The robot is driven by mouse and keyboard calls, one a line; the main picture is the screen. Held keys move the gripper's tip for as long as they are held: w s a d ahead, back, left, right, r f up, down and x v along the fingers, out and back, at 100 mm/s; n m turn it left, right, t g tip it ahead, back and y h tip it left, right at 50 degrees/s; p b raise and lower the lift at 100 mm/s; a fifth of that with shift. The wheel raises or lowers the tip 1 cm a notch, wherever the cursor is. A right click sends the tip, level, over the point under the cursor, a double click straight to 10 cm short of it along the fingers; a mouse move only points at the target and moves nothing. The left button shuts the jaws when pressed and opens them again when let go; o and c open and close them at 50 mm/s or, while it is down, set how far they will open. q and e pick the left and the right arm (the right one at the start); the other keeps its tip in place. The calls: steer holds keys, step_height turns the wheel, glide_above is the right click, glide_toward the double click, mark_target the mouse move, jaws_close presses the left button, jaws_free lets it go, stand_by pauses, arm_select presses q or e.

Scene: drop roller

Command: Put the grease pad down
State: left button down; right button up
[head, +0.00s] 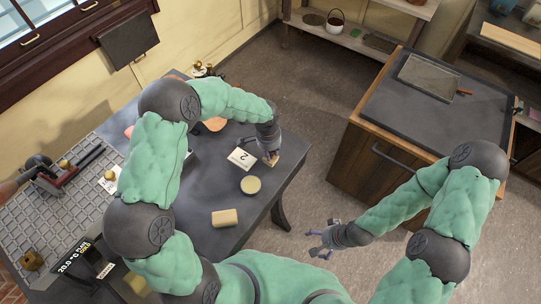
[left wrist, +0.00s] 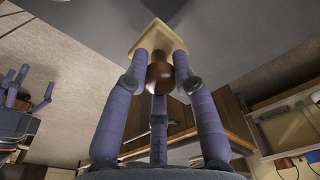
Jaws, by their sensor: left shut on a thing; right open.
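The grease pad shows in the left wrist view as a square cream pad (left wrist: 158,38) with a round brown knob (left wrist: 160,74). My left gripper (left wrist: 158,62) is shut on the knob, with its fingers around it. In the head view my left gripper (head: 271,154) points down over the right end of the dark table (head: 262,213). Only a small tan part of the pad (head: 271,161) shows under it. I cannot tell whether the pad touches the tabletop. My right gripper (head: 322,243) is open and empty, over the floor right of the table.
A white card marked 2 (head: 242,158) lies just left of my left gripper. A round tin (head: 250,185) and a tan block (head: 225,218) are nearer on the table. A gridded tray (head: 62,215) fills its left side. A wooden cabinet (head: 352,158) stands across the floor gap.

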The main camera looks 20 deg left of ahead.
arm_select(q)
step_height(320, 180, down, 2)
steer(key=shift+f, duration=0.1)
steer(key=shift+f, duration=0.15)
steer(key=c, duration=1)
jaws_free()
steer(key=shift+r, duration=0.3)
steer(key=r, duration=0.4)
steer(key=r+p, duration=0.1)
steer(key=r, duration=0.2)
steer(key=s+r, duration=0.1)
steer(key=r, duration=0.3)
steer(key=shift+a+r+p, duration=0.25)
steer(key=shift+r+p, duration=0.1)
steer(key=shift+p, duration=0.05)
